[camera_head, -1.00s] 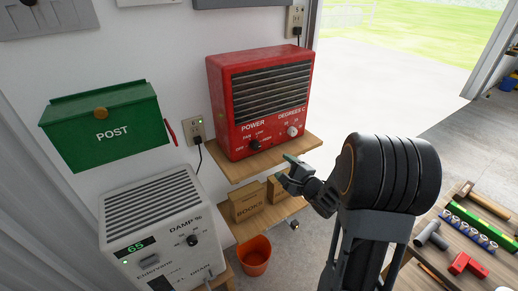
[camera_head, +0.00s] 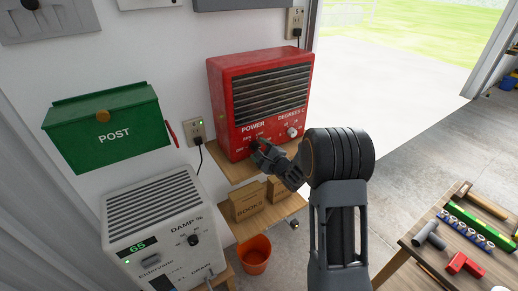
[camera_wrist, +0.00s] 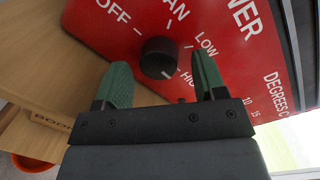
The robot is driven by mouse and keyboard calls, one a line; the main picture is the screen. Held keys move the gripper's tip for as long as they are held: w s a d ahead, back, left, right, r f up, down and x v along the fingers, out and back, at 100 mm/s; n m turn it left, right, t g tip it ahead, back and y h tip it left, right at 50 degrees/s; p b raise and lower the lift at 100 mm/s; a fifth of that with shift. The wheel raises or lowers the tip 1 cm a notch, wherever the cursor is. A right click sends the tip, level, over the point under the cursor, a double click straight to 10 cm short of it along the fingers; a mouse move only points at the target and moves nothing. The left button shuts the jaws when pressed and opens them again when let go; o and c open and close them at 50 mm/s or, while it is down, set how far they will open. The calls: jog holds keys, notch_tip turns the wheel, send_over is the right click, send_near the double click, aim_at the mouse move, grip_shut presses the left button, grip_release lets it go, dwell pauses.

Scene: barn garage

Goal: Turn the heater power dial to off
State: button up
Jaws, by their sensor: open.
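The red heater (camera_head: 262,90) stands on a wooden shelf against the wall. Its black power dial (camera_wrist: 159,55) shows in the wrist view, with OFF, FAN and LOW printed around it and a fourth label partly hidden by a finger. A small white mark shows at the dial's lower edge; I cannot tell for sure which label it points to. My gripper (camera_head: 260,152) is at the heater's front, hiding most of the dial in the head view. Its green fingers are open, one on each side of the dial; I see no clear contact.
A white temperature dial (camera_head: 292,131) sits to the right on the heater front. The shelf edge (camera_head: 238,172) lies just below my gripper. A white dehumidifier (camera_head: 150,205) stands lower left, cardboard boxes (camera_head: 247,203) below. A tool table (camera_head: 420,262) is at right.

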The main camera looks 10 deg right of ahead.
jog(key=shift+w+a, duration=0.15)
jog(key=shift+w, duration=0.2)
jog(key=c, duration=0.9)
